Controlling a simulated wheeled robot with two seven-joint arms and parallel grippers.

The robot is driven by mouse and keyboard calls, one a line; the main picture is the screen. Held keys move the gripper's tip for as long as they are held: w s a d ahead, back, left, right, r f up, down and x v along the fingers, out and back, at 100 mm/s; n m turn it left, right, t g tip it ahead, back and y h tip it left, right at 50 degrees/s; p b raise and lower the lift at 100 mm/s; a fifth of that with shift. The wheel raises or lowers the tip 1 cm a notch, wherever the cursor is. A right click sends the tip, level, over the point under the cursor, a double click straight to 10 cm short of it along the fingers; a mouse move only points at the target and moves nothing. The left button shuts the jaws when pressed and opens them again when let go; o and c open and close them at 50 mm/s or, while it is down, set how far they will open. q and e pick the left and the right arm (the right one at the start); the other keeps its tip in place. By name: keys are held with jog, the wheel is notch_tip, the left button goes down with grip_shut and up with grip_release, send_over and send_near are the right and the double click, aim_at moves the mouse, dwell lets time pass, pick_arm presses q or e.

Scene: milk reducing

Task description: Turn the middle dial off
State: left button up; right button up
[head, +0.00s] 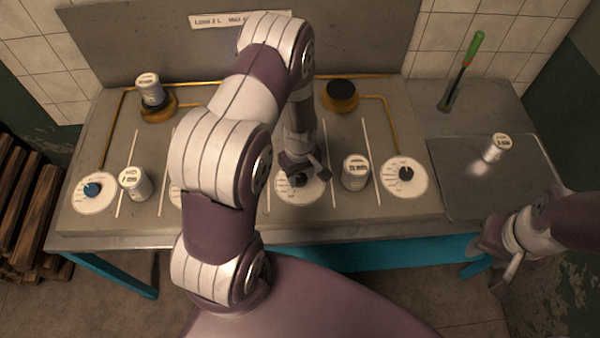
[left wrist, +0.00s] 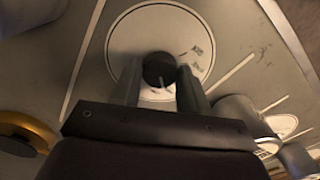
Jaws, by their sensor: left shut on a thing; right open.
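My left gripper (head: 302,173) is at a white round dial plate (head: 290,193) near the middle of the bench front. In the left wrist view, its two fingers (left wrist: 160,88) stand on either side of a dark knob (left wrist: 158,68) at the centre of the plate (left wrist: 128,45). It is shut on that knob. A pale mark shows on the knob's face. In the head view the gripper covers most of the knob. My right gripper (head: 503,253) is open and empty at the lower right, in front of the bench and away from the dials.
A white can (head: 355,172) stands just right of the gripped dial. Another dial (head: 405,176) is further right; a blue-knobbed dial (head: 92,190) and can (head: 135,184) are left. A can (head: 151,92) is on the left burner. The back burner (head: 340,96) is empty. My arm hides the centre-left.

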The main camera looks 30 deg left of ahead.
aim_at(300, 177)
pick_arm(q)
jog(key=m, duration=0.5)
jog(key=shift+w+r+m, duration=0.1)
jog(key=shift+m, duration=2.3)
jog(key=o, duration=1.1)
jog(key=shift+c, duration=0.2)
notch_tip(300, 177, up, 13)
jog(key=shift+f+b, duration=0.2)
jog(key=shift+b, duration=0.15)
